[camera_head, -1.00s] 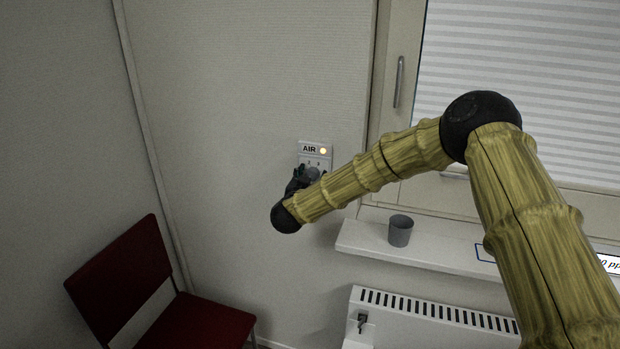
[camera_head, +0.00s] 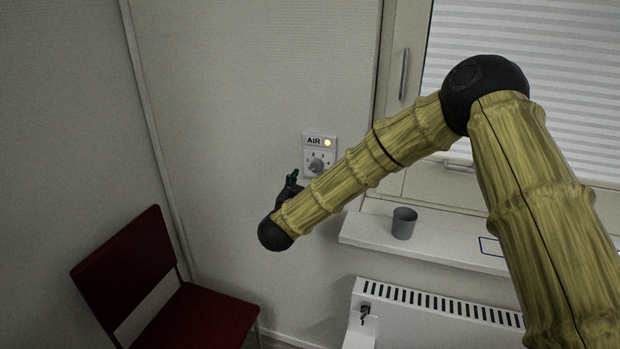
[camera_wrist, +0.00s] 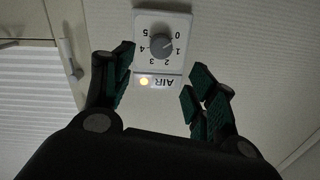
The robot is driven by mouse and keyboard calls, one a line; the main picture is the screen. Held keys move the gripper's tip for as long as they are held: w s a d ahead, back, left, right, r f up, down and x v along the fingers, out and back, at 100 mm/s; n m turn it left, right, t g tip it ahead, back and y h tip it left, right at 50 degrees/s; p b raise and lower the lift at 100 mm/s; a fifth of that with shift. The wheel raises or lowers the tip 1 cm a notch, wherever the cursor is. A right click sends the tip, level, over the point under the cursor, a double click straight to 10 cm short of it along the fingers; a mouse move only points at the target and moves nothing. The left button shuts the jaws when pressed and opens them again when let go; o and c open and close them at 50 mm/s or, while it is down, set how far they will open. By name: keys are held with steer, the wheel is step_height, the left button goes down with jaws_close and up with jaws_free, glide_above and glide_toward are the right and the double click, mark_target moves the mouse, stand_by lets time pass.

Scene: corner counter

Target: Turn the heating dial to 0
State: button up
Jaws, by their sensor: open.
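A white wall panel (camera_head: 320,142) marked AIR carries a round grey dial (camera_head: 316,165), numbers around it and a lit orange lamp. In the wrist view the panel (camera_wrist: 180,22) is upside down, with numbers 0 to 5 around the dial (camera_wrist: 161,46). The dial's mark appears to lie toward 0 or 1; I cannot tell exactly. No dial marked as heating shows. My gripper (camera_head: 291,184) is below and left of the dial in the head view. In the wrist view my gripper (camera_wrist: 160,72) is open and empty, its fingers apart and clear of the dial.
A white radiator (camera_head: 440,325) with a small dark fitting (camera_head: 364,312) at its left end is under the window sill (camera_head: 370,233). A grey cup (camera_head: 403,223) stands on the sill. A red chair (camera_head: 125,260) is at lower left. The wall around the panel is clear.

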steer(key=shift+v, duration=1)
steer(key=shift+f, duration=0.1)
steer(key=s+d+f+n+g+y+b, duration=0.1)
steer(key=s+d+f+n+g+y, duration=0.15)
steer(key=s+f, duration=0.6)
steer(key=s+d+f+n+g+y+b, duration=0.15)
steer(key=s+d+f, duration=0.25)
steer(key=f, duration=1)
steer(key=s+d+f+n+g+y, duration=0.1)
steer(key=s+d+f+g, duration=0.2)
steer(key=s+f, duration=0.6)
steer(key=s+d+f+g+b, duration=0.1)
steer(key=s+d+f+g, duration=0.2)
steer(key=s, duration=0.8)
steer(key=s+d+f+g, duration=0.3)
steer(key=s+d+f, duration=0.4)
steer(key=s, duration=0.4)
steer(key=s+d+f+g+b, duration=0.1)
steer(key=s+d+f+g, duration=0.3)
steer(key=s, duration=0.7)
steer(key=shift+s+d+f+b, duration=0.4)
steer(key=shift+d+f, duration=0.35)
steer(key=shift+d, duration=0.3)
